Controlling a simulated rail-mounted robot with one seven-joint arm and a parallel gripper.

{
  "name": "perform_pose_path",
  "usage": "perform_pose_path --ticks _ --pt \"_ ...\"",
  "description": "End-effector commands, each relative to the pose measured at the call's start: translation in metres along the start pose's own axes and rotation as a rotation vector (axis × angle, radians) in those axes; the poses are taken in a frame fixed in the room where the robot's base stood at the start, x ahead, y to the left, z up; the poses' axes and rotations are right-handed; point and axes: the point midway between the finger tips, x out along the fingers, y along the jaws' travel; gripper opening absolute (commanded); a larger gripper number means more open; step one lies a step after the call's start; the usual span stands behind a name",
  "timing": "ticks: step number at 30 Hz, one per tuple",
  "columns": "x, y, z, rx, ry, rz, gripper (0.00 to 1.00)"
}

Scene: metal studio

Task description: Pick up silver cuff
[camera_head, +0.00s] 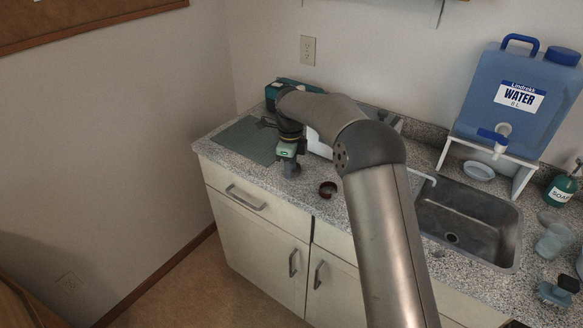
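My gripper (291,170) is low over the granite counter (312,203), by the front right corner of a grey-green mat (247,141). Its fingers are small and dark here, and I cannot tell whether they are open or hold anything. I cannot make out a clearly silver cuff. A small dark brown ring-shaped piece (328,189) lies on the counter a little to the right of my gripper, apart from it. My arm hides part of the counter behind and to the right.
A teal case or tool (273,92) and a white object (318,146) are behind my arm. To the right are a steel sink (468,222), a blue water container (518,97) on a white stand (527,170), a green soap bottle (562,189) and clear cups (553,241).

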Motion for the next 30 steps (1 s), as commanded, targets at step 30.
perform_pose_path --ticks 30 --pt "-0.002 0.000 0.000 0.000 -0.001 -0.002 0.00"
